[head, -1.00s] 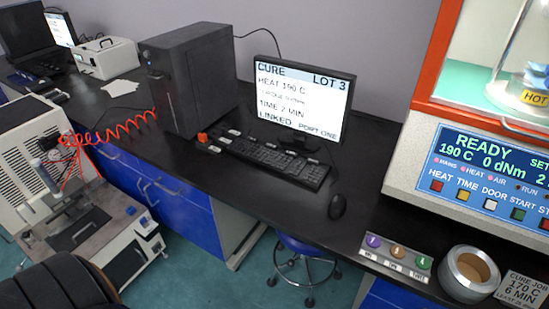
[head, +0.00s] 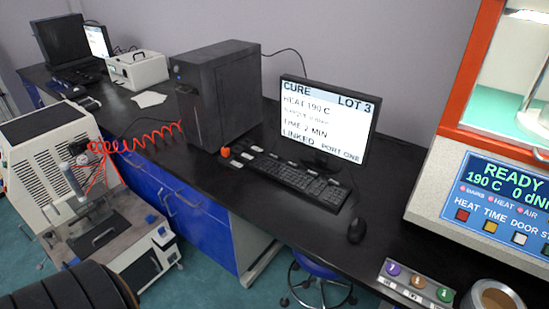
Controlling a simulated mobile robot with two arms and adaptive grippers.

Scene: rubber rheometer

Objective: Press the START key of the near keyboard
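The near keyboard (head: 290,182) is a long black keyboard on the dark bench, in front of the monitor (head: 325,122). Several pale keys or labels (head: 238,163) sit around its left end, with a small orange-red block (head: 225,152) beside them. Their lettering is too small to read, so I cannot tell which is START. The monitor reads CURE, LOT 3, HEAT 190 C, TIME 2 MIN, LINKED, PORT ONE. Neither of my grippers is in view.
A black mouse (head: 357,230) lies right of the keyboard; a black computer tower (head: 220,95) stands behind left. The rheometer panel (head: 495,200) reads READY. A strip with coloured buttons (head: 417,283) and a metal ring (head: 492,296) lie front right. A blue stool (head: 318,265) stands below.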

